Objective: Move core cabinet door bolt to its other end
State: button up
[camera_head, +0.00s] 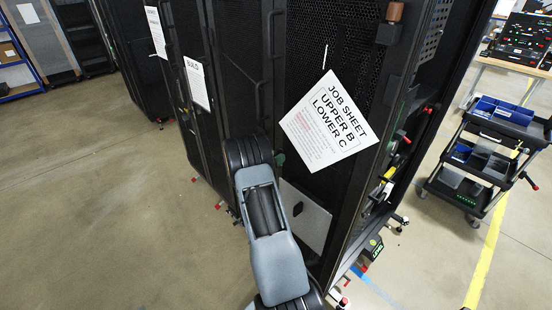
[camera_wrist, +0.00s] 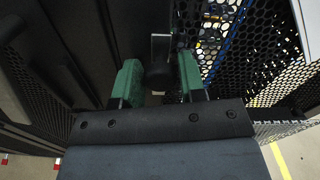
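My gripper (camera_wrist: 158,72) has its two green fingers apart, one on each side of a dark round knob (camera_wrist: 160,76) on a pale metal plate (camera_wrist: 160,46). The knob may be the door bolt; its shaft and travel are hidden. In the head view one green fingertip (camera_head: 280,159) shows beside my wrist, close to the perforated cabinet door (camera_head: 318,70). The knob is hidden there. A job sheet (camera_head: 329,122) hangs tilted on that door.
A brown knob on a black bracket (camera_head: 389,33) sits high on the cabinet's edge. A grey panel (camera_head: 305,214) is low on the door. More dark cabinets (camera_head: 190,60) stand left. A cart with blue bins (camera_head: 490,150) stands right. Floor at left is clear.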

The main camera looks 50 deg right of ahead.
grip_shut()
notch_tip(320, 180, down, 4)
jog(key=b, duration=0.3)
jog(key=shift+r, duration=0.25)
jog(key=shift+o, duration=0.5)
grip_release()
jog(key=shift+f, duration=0.1)
jog(key=o, duration=0.3)
